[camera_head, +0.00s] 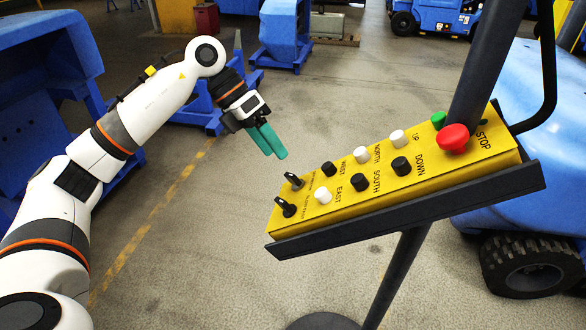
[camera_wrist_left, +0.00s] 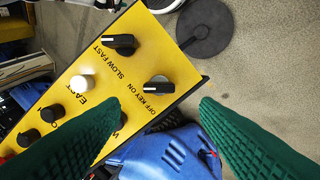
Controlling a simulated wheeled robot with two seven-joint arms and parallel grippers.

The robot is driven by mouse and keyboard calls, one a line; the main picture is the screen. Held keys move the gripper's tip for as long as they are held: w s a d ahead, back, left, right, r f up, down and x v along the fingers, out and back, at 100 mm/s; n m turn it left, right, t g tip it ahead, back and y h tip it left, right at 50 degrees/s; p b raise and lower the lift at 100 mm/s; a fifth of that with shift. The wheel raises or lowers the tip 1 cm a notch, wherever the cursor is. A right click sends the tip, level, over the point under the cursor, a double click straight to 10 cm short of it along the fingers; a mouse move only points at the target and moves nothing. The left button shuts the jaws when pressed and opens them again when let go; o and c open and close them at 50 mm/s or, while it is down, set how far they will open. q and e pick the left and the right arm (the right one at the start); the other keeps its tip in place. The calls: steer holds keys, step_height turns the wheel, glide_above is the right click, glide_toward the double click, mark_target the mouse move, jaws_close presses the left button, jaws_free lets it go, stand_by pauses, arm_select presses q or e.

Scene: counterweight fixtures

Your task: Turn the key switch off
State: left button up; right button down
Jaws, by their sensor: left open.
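The key switch (camera_wrist_left: 157,87) is a black knob with a white mark on a silver collar, beside the printed words "OFF KEY ON". In the wrist view its white mark points left. In the head view it is the back one of two knobs (camera_head: 294,181) at the left end of the yellow control panel (camera_head: 345,207). My left gripper (camera_head: 274,155) has green fingers. It is open and empty, up and left of the switch in the head view. In the wrist view the switch appears between the spread fingertips (camera_wrist_left: 160,108), apart from them. My right gripper is not in view.
The "SLOW FAST" knob (camera_wrist_left: 120,43) sits close to the key switch. The white EAST button (camera_head: 323,195), other buttons and the red STOP button (camera_head: 453,138) line the panel. A dark post (camera_head: 485,65) rises at right. Open floor lies left of the panel.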

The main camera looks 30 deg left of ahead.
mark_target(287, 173)
arm_select(q)
steer(key=p+x, duration=0.1)
steer(key=x, duration=0.5)
steer(key=shift+d, duration=0.1)
steer(key=shift+w+d+f+p, duration=0.1)
steer(key=shift+d+f+p, duration=0.25)
steer(key=shift+f, duration=0.2)
steer(key=c, duration=1)
